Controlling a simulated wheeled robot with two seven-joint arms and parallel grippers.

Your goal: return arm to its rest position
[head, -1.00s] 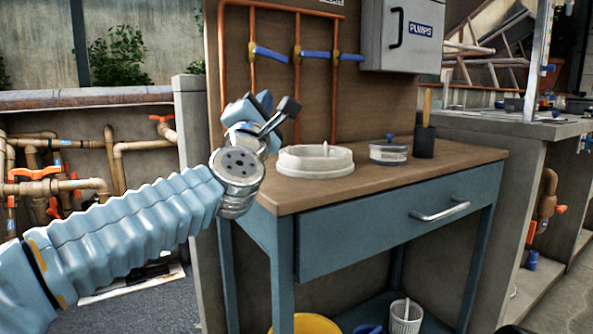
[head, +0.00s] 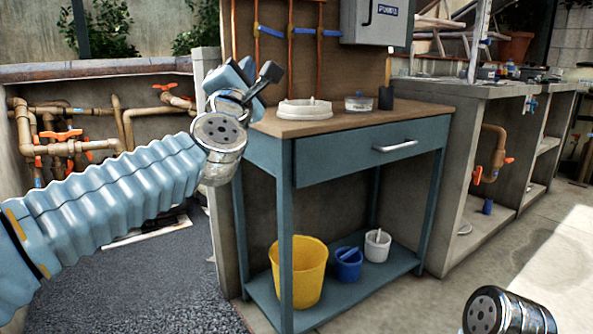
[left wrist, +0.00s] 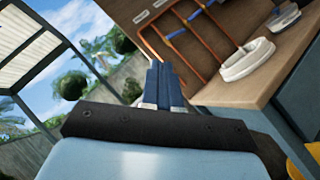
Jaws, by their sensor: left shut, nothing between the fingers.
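My left arm comes in from the left in the head view, and its gripper (head: 262,82) is raised in front of the left end of the blue workbench (head: 350,148). In the left wrist view the left gripper's fingers (left wrist: 163,85) are together with nothing between them. The gripper is apart from the bench and the things on it. My right gripper does not show; only a metal joint of my own (head: 508,312) appears at the bottom right of the head view.
On the bench top stand a white round basin (head: 304,109), a small lidded tub (head: 358,102) and a dark holder (head: 386,97). The lower shelf holds a yellow bucket (head: 298,272), a blue bucket (head: 348,265) and a white bucket (head: 377,246). Pipes (head: 130,122) run at the left. Floor at the right is clear.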

